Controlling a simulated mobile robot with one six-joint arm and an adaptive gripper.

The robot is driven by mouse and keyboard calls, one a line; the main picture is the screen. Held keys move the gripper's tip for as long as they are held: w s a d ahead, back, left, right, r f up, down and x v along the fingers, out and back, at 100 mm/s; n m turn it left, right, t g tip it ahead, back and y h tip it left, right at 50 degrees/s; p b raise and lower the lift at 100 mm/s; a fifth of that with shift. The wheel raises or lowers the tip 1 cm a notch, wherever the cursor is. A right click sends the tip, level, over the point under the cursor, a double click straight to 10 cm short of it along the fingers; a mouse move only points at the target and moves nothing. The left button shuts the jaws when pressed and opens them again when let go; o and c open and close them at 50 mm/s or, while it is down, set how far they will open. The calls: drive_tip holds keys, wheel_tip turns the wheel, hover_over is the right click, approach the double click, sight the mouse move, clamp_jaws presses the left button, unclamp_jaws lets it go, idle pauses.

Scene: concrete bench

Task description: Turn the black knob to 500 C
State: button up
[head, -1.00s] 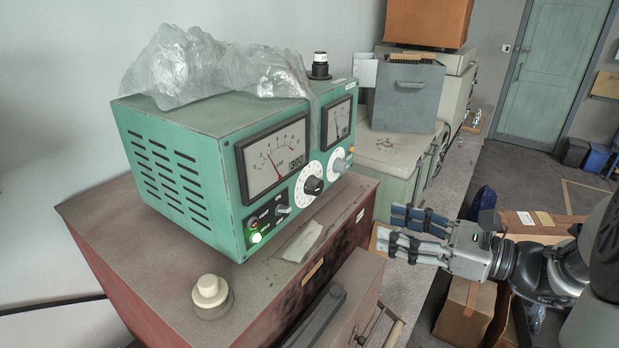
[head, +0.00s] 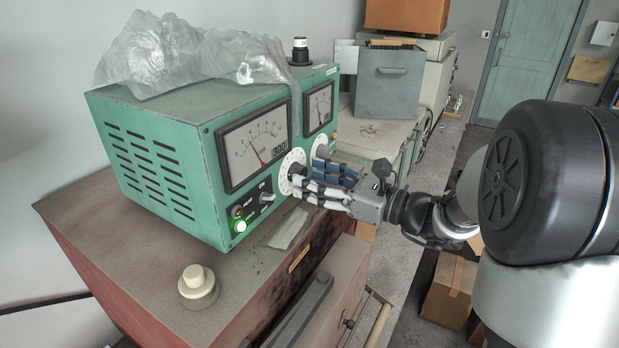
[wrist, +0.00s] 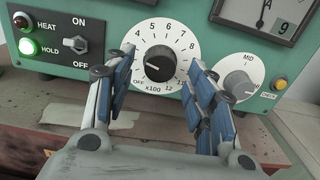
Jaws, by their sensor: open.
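The black knob (wrist: 160,63) sits at the centre of a white dial (wrist: 168,88) on the green instrument's front panel. Its light mark points left and slightly down. The dial reads 4, 5, 6, 7, 8 across its top, with OFF, x100 and 12 along the bottom; the low numbers are hidden behind my left finger. My gripper (wrist: 162,58) is open, with one blue-padded finger on each side of the knob. I cannot tell whether either finger touches it. In the head view my gripper (head: 304,174) reaches the dial (head: 286,176) from the right and largely covers the knob.
A grey knob (wrist: 237,86) stands just right of my right finger. A toggle switch (wrist: 80,46) and a lit green HOLD lamp (wrist: 27,46) are at left. The meter (head: 254,146) has a digital display that looks like 300. A cream button (head: 197,281) stands on the red cabinet.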

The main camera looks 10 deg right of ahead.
drive_tip(key=shift+w+a, duration=0.5)
drive_tip(key=shift+a, duration=0.05)
drive_tip(key=shift+c, duration=0.4)
drive_tip(key=c, duration=1)
drive_tip(key=shift+r+p, duration=0.1)
drive_tip(key=shift+p, duration=0.3)
